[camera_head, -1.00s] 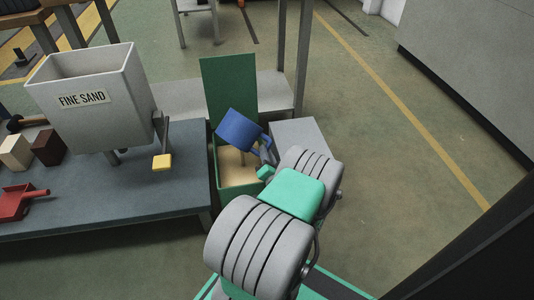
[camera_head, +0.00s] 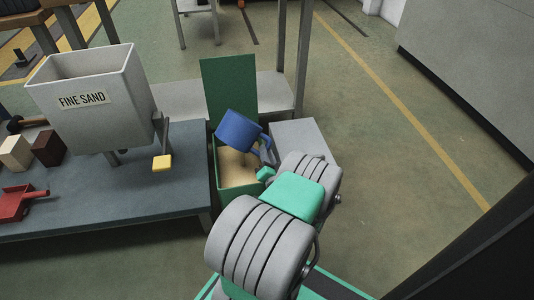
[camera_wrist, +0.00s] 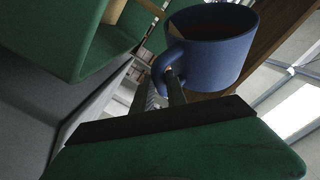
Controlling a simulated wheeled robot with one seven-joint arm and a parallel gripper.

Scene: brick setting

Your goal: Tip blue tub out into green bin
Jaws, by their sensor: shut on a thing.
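The blue tub (camera_head: 238,130) is held tilted above the open green bin (camera_head: 238,194). Pale sand (camera_head: 234,165) shows inside the bin, below the tub. My gripper (camera_head: 268,158) is to the right of the tub, over the bin's right side. In the wrist view my gripper (camera_wrist: 169,88) is shut on the handle of the blue tub (camera_wrist: 222,58). The tub's inside looks dark there, and I cannot tell how much it holds. The green bin (camera_wrist: 60,32) also shows at the upper left of the wrist view.
A grey "FINE SAND" hopper (camera_head: 95,95) with a yellow-tipped lever (camera_head: 162,161) stands on the dark bench (camera_head: 110,205) at left. A red scoop (camera_head: 18,203) and small blocks lie there. A grey box (camera_head: 300,137) stands right of the bin. Floor at right is clear.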

